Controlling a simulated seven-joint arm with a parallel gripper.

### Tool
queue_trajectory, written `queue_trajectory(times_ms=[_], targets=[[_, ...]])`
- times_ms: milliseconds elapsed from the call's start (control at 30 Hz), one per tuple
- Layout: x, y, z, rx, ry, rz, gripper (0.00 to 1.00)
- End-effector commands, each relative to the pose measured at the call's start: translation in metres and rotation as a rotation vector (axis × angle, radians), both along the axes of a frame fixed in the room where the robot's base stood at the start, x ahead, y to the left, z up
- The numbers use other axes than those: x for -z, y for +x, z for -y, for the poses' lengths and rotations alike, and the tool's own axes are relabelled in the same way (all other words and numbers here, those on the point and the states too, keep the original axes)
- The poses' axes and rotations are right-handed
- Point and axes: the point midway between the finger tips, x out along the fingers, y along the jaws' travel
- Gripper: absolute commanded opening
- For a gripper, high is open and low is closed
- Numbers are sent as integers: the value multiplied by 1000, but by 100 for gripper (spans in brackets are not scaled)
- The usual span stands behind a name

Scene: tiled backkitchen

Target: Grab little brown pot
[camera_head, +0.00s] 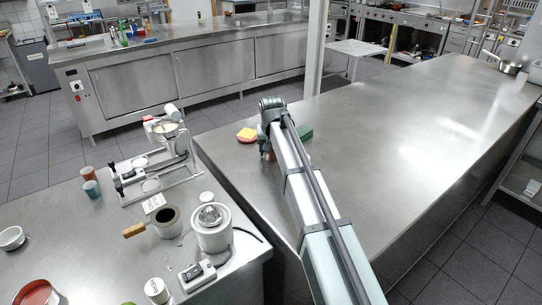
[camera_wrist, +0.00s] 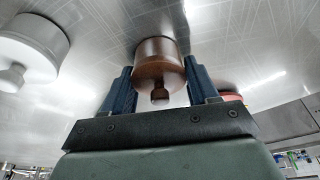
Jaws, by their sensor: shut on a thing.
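The little brown pot (camera_wrist: 157,62) is in the middle of the wrist view, with a small knob facing me. My gripper (camera_wrist: 160,78) has one dark blue finger on each side of it and is shut on it. The pot appears to be at the steel worktop; I cannot tell whether it is touching or lifted. In the head view my arm hides most of the pot and the fingertips; only a small brown patch shows beside the wrist.
A white lidded pot (camera_wrist: 32,45) stands to the left in the wrist view. In the head view a yellow and pink sponge (camera_head: 246,135) and a green block (camera_head: 305,132) lie near my wrist. The right worktop (camera_head: 400,140) is mostly clear; the left one holds appliances.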

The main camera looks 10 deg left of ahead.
Motion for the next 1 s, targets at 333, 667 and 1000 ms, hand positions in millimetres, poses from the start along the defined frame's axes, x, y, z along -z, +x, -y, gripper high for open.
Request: queue_trajectory(times_ms=[333, 667, 1000], targets=[[0, 0, 0, 0, 0, 0, 0], [0, 0, 0, 0, 0, 1, 0], [-27, 1, 0, 0, 2, 3, 0]])
